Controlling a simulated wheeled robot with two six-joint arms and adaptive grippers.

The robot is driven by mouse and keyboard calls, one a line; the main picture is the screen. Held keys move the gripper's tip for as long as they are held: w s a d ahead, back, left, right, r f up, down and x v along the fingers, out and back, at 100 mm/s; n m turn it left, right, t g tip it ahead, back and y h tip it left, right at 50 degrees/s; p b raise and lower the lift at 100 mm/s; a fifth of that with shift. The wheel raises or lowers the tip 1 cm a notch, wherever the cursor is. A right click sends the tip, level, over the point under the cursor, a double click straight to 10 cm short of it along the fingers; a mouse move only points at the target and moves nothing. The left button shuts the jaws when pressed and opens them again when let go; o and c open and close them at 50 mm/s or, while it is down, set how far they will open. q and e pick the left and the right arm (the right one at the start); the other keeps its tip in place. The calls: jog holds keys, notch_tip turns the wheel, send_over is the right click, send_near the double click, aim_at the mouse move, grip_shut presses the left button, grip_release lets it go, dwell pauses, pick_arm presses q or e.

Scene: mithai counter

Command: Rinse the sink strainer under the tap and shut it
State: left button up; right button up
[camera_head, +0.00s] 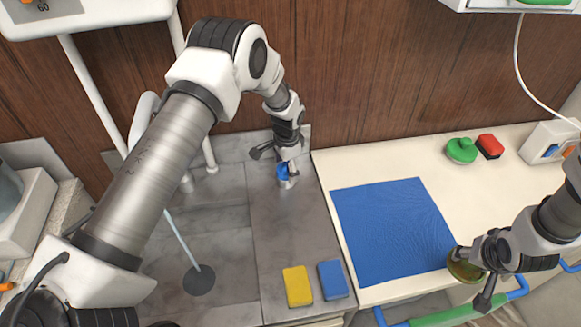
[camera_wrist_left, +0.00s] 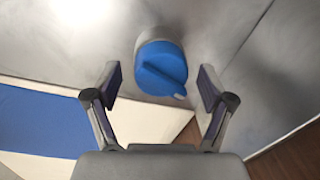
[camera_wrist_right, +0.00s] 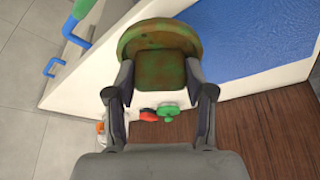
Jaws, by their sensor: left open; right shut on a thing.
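The sink strainer (camera_head: 463,269), round and blotchy green-brown, is in my right gripper (camera_head: 472,262), which is shut on its edge at the counter's front, right of the sink. It also shows in the right wrist view (camera_wrist_right: 158,38). A thin water stream (camera_head: 181,239) falls to the dark round drain (camera_head: 199,281); the spout is mostly hidden behind my left arm. The tap's blue knob (camera_head: 283,172) sits on a short metal post at the back of the steel top. My left gripper (camera_head: 279,158) is open above it, with the knob (camera_wrist_left: 160,70) between and slightly beyond its fingers.
A yellow sponge (camera_head: 298,286) and a blue sponge (camera_head: 333,280) lie on the steel top's front. A blue mat (camera_head: 395,230) covers part of the cream counter. Green (camera_head: 461,150) and red (camera_head: 490,146) items stand behind it. A wooden wall (camera_head: 370,80) closes the back.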

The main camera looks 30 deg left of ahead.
pick_arm(q)
notch_tip(320, 180, up, 12)
jog(key=shift+s+d, duration=0.2)
jog(key=shift+d, duration=0.1)
